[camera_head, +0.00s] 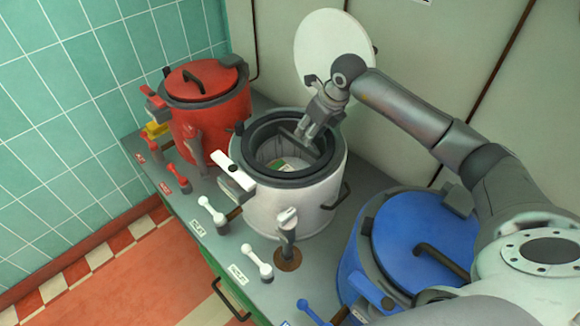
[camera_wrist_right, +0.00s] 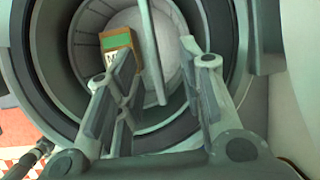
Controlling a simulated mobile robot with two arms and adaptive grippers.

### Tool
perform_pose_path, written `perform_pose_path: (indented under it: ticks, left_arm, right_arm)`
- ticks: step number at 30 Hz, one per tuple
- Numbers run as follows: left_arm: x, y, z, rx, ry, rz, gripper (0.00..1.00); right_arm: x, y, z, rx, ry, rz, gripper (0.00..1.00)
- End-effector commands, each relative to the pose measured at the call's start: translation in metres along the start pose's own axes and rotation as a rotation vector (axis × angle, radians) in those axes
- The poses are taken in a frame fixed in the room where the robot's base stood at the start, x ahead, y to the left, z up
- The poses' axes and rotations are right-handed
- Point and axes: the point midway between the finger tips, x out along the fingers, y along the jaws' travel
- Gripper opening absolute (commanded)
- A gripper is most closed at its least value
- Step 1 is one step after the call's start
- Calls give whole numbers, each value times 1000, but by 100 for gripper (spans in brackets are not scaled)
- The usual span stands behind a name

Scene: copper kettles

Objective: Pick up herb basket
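The white kettle (camera_head: 297,210) stands open with its round white lid (camera_head: 330,42) raised behind it. A round grey insert, likely the herb basket (camera_head: 258,143), sits inside it; its inner wall also shows in the right wrist view (camera_wrist_right: 85,40). A straight grey bar (camera_wrist_right: 152,50) crosses it, apparently its handle. A small brown-edged box with a green and white face (camera_wrist_right: 117,41) lies inside. My right gripper (camera_head: 306,136) is over the kettle mouth, fingers pointing down. In the wrist view it (camera_wrist_right: 160,85) is open, with the bar between its fingers; contact cannot be told. My left gripper is out of view.
A closed red kettle (camera_head: 205,110) stands to the left and a closed blue kettle (camera_head: 425,240) to the right. Levers (camera_head: 288,225) and valve handles line the front of the grey counter (camera_head: 200,258). A pale wall is close behind the kettles.

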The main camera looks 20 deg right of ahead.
Motion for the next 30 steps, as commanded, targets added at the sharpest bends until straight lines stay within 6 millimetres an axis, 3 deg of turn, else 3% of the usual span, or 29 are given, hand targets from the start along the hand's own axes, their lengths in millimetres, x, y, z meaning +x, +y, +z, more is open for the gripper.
perform_pose_path:
  ticks: [19,30]
  left_arm:
    - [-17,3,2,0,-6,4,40]
    - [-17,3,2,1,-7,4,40]
  right_arm:
    - [69,8,8,2,2,1,36]
    - [75,8,8,0,-1,-1,36]
